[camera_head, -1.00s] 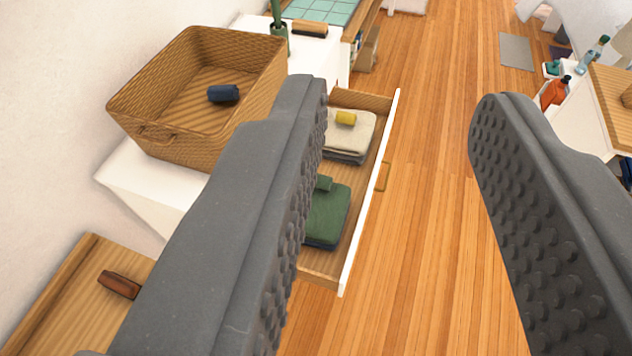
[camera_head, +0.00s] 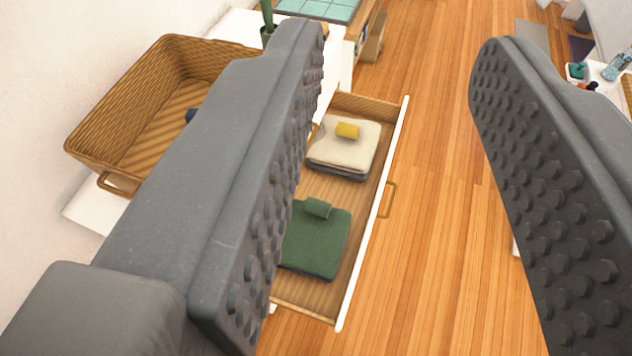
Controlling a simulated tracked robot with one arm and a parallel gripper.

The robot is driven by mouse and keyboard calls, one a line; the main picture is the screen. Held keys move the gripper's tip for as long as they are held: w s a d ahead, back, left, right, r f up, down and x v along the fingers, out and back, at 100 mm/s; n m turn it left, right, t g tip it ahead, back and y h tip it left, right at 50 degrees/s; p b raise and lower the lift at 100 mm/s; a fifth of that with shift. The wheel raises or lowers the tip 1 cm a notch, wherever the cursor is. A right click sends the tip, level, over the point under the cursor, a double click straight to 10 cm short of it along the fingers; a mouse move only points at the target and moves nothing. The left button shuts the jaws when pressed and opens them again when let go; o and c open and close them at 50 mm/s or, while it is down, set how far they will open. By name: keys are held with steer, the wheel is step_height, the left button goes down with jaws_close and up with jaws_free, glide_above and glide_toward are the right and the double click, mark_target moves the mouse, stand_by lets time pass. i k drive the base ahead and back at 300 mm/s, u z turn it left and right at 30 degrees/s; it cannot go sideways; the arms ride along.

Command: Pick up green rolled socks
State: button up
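The green rolled socks (camera_head: 318,208) are a small dark green roll lying on a folded green cloth (camera_head: 316,246) in the open drawer (camera_head: 351,262). They sit just right of my gripper's left finger in the picture. My gripper (camera_head: 396,70) is open and empty, with its two grey studded fingers wide apart. It is above the drawer and the floor, and the drawer lies below and behind the left finger. The left finger hides part of the drawer's left side.
A yellow roll (camera_head: 347,131) lies on a folded cream cloth (camera_head: 343,150) in the same drawer. A wicker basket (camera_head: 112,112) stands left on a white top, with a dark blue item partly hidden. The wooden floor (camera_head: 440,220) right of the drawer is clear. Bottles (camera_head: 617,66) stand at far right.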

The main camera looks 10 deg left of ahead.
mark_target(315, 207)
steer(key=i, duration=0.95)
steer(key=z, duration=0.05)
